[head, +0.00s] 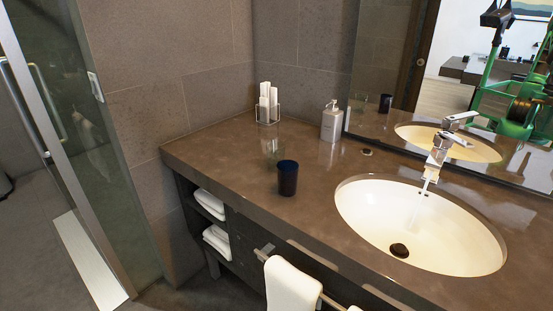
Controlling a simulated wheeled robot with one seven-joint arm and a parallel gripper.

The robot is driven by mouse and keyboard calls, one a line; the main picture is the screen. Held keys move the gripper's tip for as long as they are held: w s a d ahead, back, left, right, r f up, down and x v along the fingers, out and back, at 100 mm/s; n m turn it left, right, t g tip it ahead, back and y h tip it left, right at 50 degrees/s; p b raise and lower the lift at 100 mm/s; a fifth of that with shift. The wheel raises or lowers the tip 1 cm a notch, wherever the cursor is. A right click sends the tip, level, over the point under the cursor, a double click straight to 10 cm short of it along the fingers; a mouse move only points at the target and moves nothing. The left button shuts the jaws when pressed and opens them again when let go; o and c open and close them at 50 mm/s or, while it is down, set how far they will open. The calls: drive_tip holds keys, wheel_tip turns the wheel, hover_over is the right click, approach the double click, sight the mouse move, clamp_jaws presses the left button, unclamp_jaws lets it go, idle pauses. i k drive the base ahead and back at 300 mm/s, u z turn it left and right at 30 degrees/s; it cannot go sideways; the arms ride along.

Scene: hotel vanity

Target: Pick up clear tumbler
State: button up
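The clear tumbler (273,151) stands on the brown vanity counter (225,150), left of the basin. It is see-through and faint against the counter. A dark blue tumbler (287,179) stands just in front of it and slightly right, close to its near side. My gripper does not show directly in the head view, so its state and its place relative to the tumbler are hidden.
A holder with white rolled items (268,104) and a soap bottle (331,121) stand behind. The basin (420,220) and tap (436,150) are right. A mirror (400,100) backs the counter and reflects green machinery. A towel (290,285) hangs in front. Counter left of the tumblers is clear.

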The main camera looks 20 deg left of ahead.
sight(275, 150)
drive_tip(key=z, duration=1.1)
drive_tip(key=k, duration=1.9)
drive_tip(key=u, duration=1.05)
drive_tip(key=i, duration=1)
drive_tip(key=z, duration=0.05)
